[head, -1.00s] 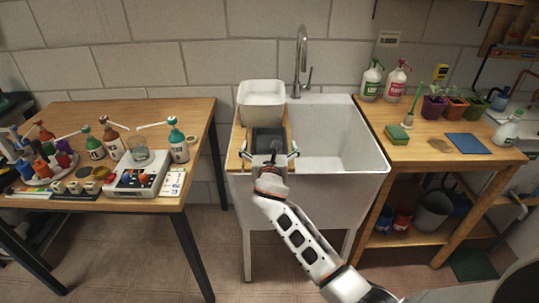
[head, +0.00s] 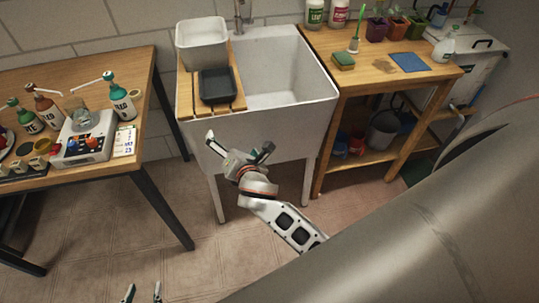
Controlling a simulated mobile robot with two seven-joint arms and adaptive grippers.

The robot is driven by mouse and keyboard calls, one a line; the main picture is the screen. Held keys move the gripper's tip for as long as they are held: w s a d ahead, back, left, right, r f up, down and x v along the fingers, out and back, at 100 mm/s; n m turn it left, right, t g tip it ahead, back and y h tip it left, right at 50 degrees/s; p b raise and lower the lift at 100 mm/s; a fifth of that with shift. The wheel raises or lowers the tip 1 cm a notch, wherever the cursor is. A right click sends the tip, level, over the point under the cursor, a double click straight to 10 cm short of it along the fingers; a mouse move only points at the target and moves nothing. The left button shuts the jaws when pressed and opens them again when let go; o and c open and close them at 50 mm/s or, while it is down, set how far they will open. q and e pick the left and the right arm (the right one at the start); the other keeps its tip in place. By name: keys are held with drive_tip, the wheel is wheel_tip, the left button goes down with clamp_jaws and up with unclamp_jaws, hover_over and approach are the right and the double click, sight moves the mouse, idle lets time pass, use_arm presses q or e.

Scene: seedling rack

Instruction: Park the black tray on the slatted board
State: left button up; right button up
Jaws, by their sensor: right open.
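The black tray (head: 217,86) sits on the slatted board (head: 187,103), which lies across the left side of the white sink. The tray appears flat, with bare slats visible to its left and in front. My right gripper (head: 238,144) is open and empty, in front of the sink and below the tray in the picture, apart from it. My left gripper (head: 143,292) shows only its two fingertips at the bottom edge, spread apart with nothing between them.
A white basin (head: 202,43) stands on the board behind the tray. The sink bowl (head: 285,75) is empty to the right. A wooden table (head: 138,85) with bottles and a device stands left. A bench (head: 375,75) with a green sponge and a blue cloth stands right.

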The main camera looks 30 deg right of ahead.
drive_tip(key=s+f+m+g+y, duration=0.1)
drive_tip(key=s+f+m, duration=0.3)
drive_tip(key=s+m, duration=0.3)
drive_tip(key=s+d+f+m+g+y, duration=0.1)
drive_tip(key=s+f+m+y, duration=0.1)
drive_tip(key=s+f+m, duration=0.3)
drive_tip(key=s+d+f+m+g+y, duration=0.1)
drive_tip(key=s+f+m, duration=0.4)
drive_tip(key=s+m, duration=0.5)
drive_tip(key=shift+s+f+y, duration=0.2)
drive_tip(key=shift+s+y, duration=0.2)
drive_tip(key=shift+s, duration=0.55)
